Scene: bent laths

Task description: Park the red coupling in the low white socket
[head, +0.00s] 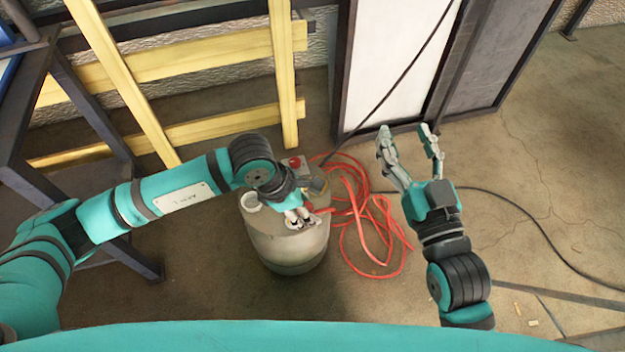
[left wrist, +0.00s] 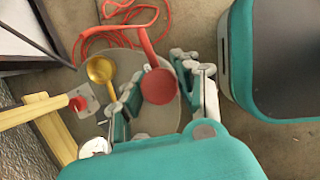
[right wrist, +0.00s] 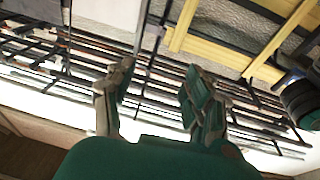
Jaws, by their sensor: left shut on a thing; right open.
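The red coupling (left wrist: 160,87) shows in the left wrist view as a round red disc with a red hose leading away from it. My left gripper (head: 298,218) is shut on it above the grey drum (head: 287,250); in the head view the gripper mostly hides the coupling. The low white socket (head: 250,202) is a short round cup on the drum's top, left of my left gripper. It also shows in the left wrist view (left wrist: 94,147), partly cut off by my gripper's body. My right gripper (head: 406,133) is open and empty, right of the drum.
A brass fitting (left wrist: 101,70) and a red button on a plate (head: 294,162) stand on the drum's top. Loops of red hose (head: 372,250) lie on the floor to its right. A yellow wooden frame (head: 190,62) and a dark-framed cabinet (head: 390,60) stand behind.

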